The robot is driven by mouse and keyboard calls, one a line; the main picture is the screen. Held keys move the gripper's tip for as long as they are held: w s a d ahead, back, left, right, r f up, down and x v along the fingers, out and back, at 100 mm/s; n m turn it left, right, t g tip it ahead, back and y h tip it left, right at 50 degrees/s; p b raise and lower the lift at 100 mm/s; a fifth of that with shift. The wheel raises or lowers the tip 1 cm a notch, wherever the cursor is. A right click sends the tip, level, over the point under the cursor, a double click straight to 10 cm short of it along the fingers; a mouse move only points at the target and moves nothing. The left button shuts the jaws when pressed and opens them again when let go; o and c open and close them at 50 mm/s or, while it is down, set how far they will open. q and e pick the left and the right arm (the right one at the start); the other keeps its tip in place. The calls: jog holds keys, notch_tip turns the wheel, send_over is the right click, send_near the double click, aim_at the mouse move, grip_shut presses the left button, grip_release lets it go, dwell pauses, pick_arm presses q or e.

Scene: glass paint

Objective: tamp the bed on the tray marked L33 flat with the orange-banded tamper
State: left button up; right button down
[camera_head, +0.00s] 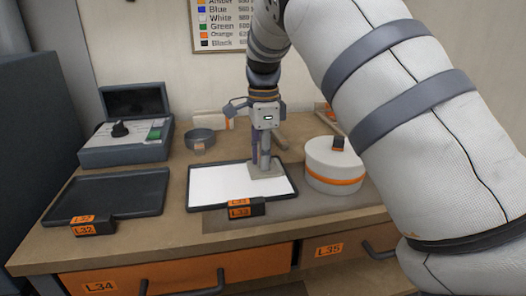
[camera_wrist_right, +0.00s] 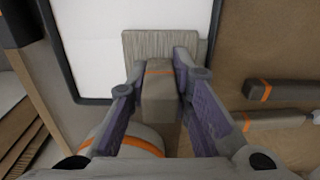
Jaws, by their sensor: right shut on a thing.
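The tray marked L33 (camera_head: 190,205) is dark-rimmed and holds a smooth white bed (camera_head: 222,184). Its orange label (camera_head: 239,212) is on the front. My right gripper (camera_head: 262,152) is shut on the upright handle of the orange-banded tamper; the handle (camera_wrist_right: 158,98) with its band shows between the fingers in the wrist view. The tamper's square grey plate (camera_head: 267,169) is over the right part of the bed, at or just above its surface; I cannot tell if it touches. The plate (camera_wrist_right: 150,45) also shows in the wrist view against the white bed. My left gripper is not in view.
A dark empty tray labelled L32 (camera_head: 155,178) lies to the left. A round white container with an orange band (camera_head: 335,165) stands close right of L33. A small grey bowl (camera_head: 200,139) is behind. Two orange-banded tools (camera_wrist_right: 285,90) lie beside the tray in the wrist view.

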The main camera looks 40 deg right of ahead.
jog(key=shift+f, duration=0.25)
dwell(0.8)
jog(key=shift+r, duration=1.15)
jog(key=shift+r, duration=2)
jog(key=shift+a, duration=0.1)
